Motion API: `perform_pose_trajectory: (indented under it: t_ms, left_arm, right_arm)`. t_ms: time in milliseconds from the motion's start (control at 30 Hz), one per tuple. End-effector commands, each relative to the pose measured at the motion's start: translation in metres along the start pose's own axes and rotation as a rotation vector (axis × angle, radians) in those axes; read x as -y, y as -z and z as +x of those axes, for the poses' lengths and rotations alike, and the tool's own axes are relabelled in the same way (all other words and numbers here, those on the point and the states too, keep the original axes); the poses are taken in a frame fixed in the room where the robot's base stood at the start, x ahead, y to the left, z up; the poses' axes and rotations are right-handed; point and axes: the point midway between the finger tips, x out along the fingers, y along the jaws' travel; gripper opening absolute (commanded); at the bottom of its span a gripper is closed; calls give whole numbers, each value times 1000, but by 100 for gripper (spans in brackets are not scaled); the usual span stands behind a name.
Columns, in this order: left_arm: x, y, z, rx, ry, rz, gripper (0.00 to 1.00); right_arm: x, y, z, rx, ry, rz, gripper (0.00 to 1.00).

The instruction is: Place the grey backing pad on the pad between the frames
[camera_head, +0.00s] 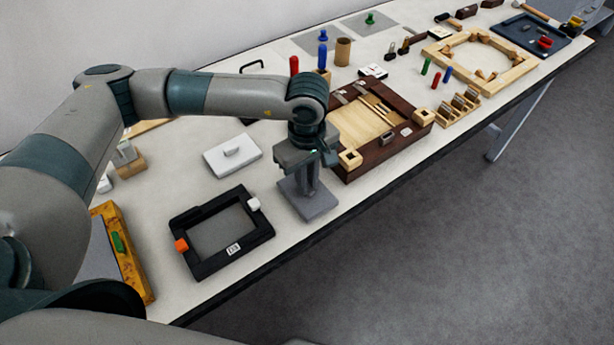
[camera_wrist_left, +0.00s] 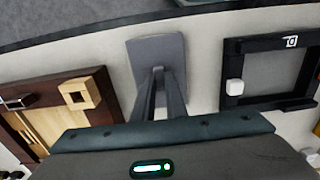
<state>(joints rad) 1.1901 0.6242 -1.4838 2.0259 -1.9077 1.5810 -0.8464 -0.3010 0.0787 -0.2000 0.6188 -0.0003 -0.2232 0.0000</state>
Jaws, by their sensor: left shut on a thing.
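The grey backing pad (camera_head: 318,207) is a flat grey plate between the black frame (camera_head: 258,240) and the dark brown wooden frame (camera_head: 408,140). My left gripper (camera_head: 308,186) points down and is shut on the middle of the backing pad. In the left wrist view the fingers (camera_wrist_left: 160,82) meet the backing pad (camera_wrist_left: 158,48), and the black frame (camera_wrist_left: 262,100) and the brown frame (camera_wrist_left: 98,88) lie on either side. I cannot tell whether the backing pad touches the table or hangs just above it. Any pad under it is hidden. My right gripper is not in view.
A white plate with a grip (camera_head: 222,164) lies behind the black frame. A yellow-brown frame (camera_head: 128,262) lies at the left. A light wooden frame (camera_head: 520,75) and several coloured pegs stand farther right. The table's front edge is close to the backing pad.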

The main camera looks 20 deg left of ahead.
Motion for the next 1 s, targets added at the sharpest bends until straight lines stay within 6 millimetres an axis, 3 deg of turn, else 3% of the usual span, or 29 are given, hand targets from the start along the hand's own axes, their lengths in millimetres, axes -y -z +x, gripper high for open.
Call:
perform_pose_trajectory:
  t_ms: [467, 500, 567, 1000]
  left_arm:
    - [0, 0, 5, 0, -1, 0, 0]
    - [0, 0, 4, 0, -1, 0, 19]
    - [0, 0, 4, 0, -1, 0, 30]
    - [0, 0, 1, 0, -1, 0, 30]
  right_arm:
    - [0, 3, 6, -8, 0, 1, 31]
    - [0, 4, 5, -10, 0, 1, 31]
    - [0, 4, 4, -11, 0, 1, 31]
    - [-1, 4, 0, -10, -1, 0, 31]
